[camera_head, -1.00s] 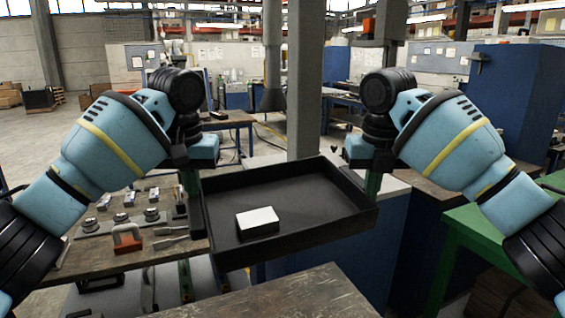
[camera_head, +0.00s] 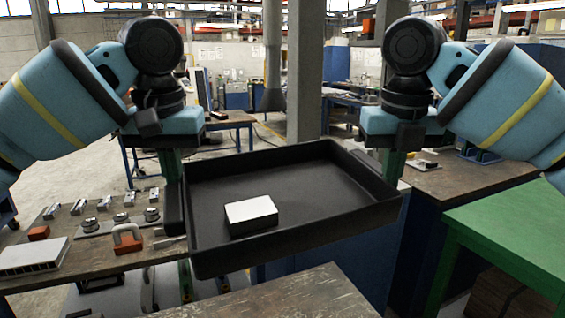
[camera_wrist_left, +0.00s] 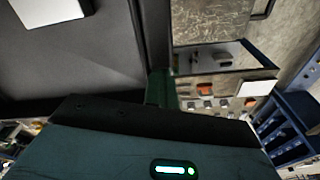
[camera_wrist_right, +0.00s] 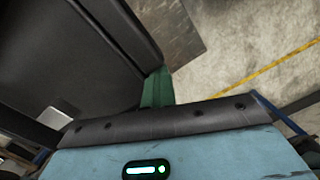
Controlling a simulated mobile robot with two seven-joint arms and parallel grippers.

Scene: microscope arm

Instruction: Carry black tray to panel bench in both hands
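The black tray (camera_head: 300,240) is held up in the air, roughly level, in the middle of the head view. A small box with a white top (camera_head: 251,210) lies inside it; it also shows in the left wrist view (camera_wrist_left: 50,10). My left gripper (camera_head: 172,180) is shut on the tray's left wall, and my right gripper (camera_head: 393,166) is shut on its right wall. One green finger shows at the wall in the left wrist view and one in the right wrist view; the other fingers are hidden. I cannot tell which bench is the panel bench.
A wooden bench (camera_head: 85,262) with metal parts, red-based pieces and a white slotted block (camera_head: 35,256) stands at left. A worn bench top (camera_head: 285,295) lies close below the tray. A green table (camera_head: 510,225) is at right, with another wooden-topped bench (camera_head: 465,177) behind it.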

